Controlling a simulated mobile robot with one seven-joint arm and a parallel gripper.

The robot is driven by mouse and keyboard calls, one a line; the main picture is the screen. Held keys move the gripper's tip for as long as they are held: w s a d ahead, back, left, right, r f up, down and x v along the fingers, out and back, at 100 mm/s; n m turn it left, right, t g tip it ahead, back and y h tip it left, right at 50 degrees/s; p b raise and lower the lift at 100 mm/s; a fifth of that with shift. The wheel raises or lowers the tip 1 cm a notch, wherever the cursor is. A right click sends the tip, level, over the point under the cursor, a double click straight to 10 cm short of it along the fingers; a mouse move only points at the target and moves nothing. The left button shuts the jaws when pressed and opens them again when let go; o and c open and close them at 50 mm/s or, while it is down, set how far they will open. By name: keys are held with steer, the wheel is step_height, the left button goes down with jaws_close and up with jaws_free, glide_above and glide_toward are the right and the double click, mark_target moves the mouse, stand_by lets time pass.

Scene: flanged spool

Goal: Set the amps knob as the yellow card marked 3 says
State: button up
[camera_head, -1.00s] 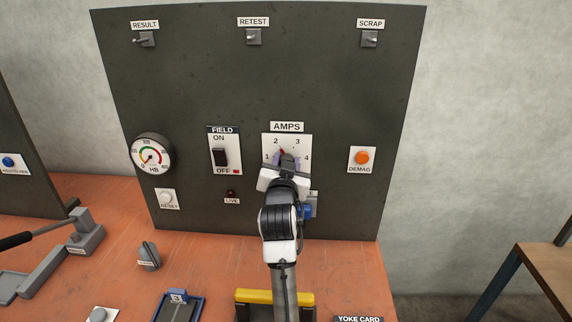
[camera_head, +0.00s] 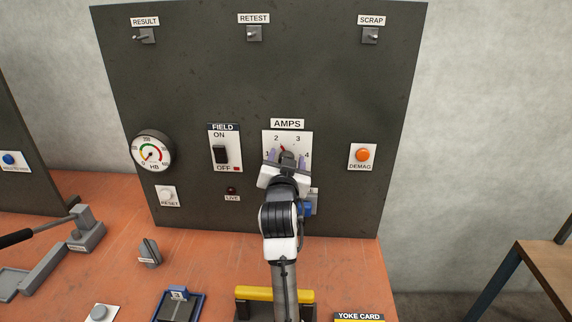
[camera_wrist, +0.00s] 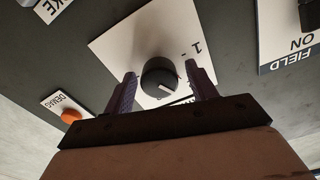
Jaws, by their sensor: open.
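The amps plate (camera_head: 299,137) is white, with numbers 1 to 4 around a dark round knob. In the wrist view the knob (camera_wrist: 158,76) shows whole, with a short white mark on its face. I cannot tell surely which number it points at. My gripper (camera_head: 287,158) is in front of the plate, open. In the wrist view its purple fingers (camera_wrist: 162,84) stand either side of the knob, with a gap each side. In the head view the gripper mostly hides the knob. A yellow edge shows under the "YOKE CARD" label (camera_head: 358,317); no writing on it is readable.
The field switch (camera_head: 221,154) is left of the plate and the orange demag button (camera_head: 362,154) right. A gauge (camera_head: 152,151) is further left. On the orange bench are a yellow bar (camera_head: 262,294), a blue-edged tray (camera_head: 178,306) and a lever (camera_head: 40,232).

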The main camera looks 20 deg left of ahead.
steer(key=b+v, duration=0.1)
steer(key=v, duration=1.2)
steer(key=shift+s, duration=0.35)
steer(key=shift+d, duration=0.1)
